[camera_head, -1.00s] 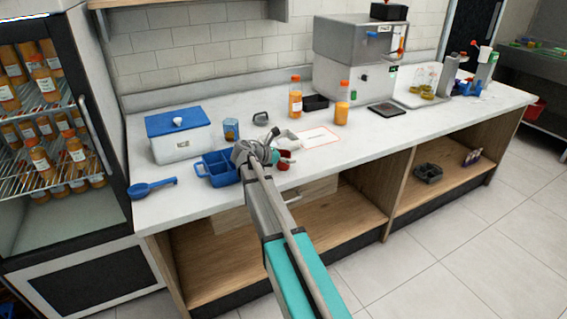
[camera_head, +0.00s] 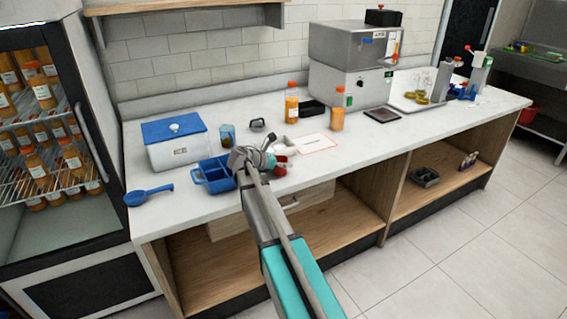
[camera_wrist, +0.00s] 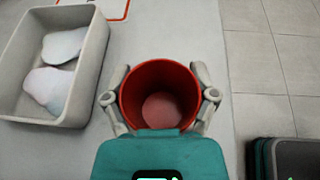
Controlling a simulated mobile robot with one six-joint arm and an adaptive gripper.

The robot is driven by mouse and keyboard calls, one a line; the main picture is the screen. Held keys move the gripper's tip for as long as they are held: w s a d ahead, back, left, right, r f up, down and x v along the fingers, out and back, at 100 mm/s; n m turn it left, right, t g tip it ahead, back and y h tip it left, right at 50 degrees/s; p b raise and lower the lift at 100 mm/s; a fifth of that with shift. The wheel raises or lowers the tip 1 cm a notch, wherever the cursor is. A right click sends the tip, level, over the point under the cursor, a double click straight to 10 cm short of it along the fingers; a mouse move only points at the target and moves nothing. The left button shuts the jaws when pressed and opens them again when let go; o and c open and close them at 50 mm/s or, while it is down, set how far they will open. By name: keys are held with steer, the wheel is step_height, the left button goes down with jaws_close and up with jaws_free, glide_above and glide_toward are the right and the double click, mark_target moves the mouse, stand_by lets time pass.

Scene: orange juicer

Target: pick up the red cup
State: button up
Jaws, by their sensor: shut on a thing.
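The red cup (camera_wrist: 160,92) is in the middle of the wrist view, seen from above, with its open mouth up and its inside empty. My gripper (camera_wrist: 160,97) has a finger on each side of the cup and is shut on it. In the head view the cup (camera_head: 280,169) shows as a small red patch by my gripper (camera_head: 272,162), near the counter's front edge; my arm hides part of it. I cannot tell whether the cup's base touches the counter.
A pale bin (camera_wrist: 87,66) with light-coloured pieces in it stands left of the cup in the wrist view. A blue tray (camera_head: 215,178) and a blue-lidded box (camera_head: 177,150) are to the left on the counter. Orange bottles (camera_head: 338,110) stand behind. Floor lies beyond the counter edge.

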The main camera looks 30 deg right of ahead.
steer(key=shift+r+p, duration=1.2)
steer(key=shift+r, duration=0.1)
steer(key=s+a+r+p, duration=0.8)
steer(key=s+r+p, duration=0.2)
steer(key=s, duration=0.1)
steer(key=shift+a, duration=0.4)
steer(key=shift+s, duration=0.1)
